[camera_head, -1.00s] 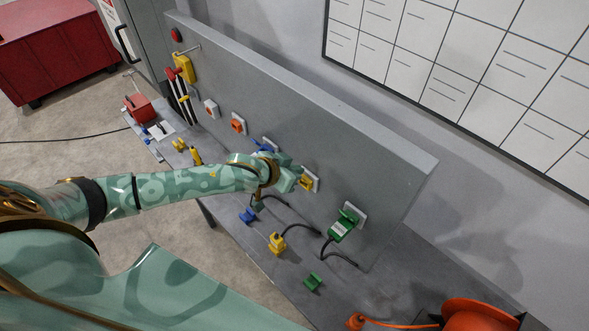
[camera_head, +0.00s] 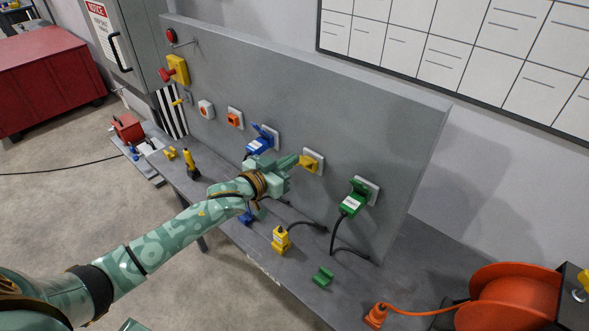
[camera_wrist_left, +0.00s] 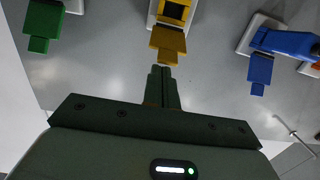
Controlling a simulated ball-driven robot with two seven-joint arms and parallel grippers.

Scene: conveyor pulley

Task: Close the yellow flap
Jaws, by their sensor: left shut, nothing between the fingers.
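The yellow flap (camera_head: 307,165) is on a yellow socket (camera_head: 317,155) on the grey upright panel. In the left wrist view the flap (camera_wrist_left: 168,42) stands open, sticking out from the socket (camera_wrist_left: 174,11), whose dark opening shows. My left gripper (camera_head: 294,161) is shut and empty, just left of the flap in the head view. In the left wrist view its fingertips (camera_wrist_left: 161,70) point at the free end of the flap, very close to it; I cannot tell if they touch. My right gripper is not in view.
A blue socket (camera_head: 262,142) and a green one with a plug (camera_head: 352,202) flank the yellow socket. A yellow plug (camera_head: 281,240) and a green piece (camera_head: 322,277) lie on the grey bench (camera_head: 255,240). An orange cable reel (camera_head: 510,295) stands at the right.

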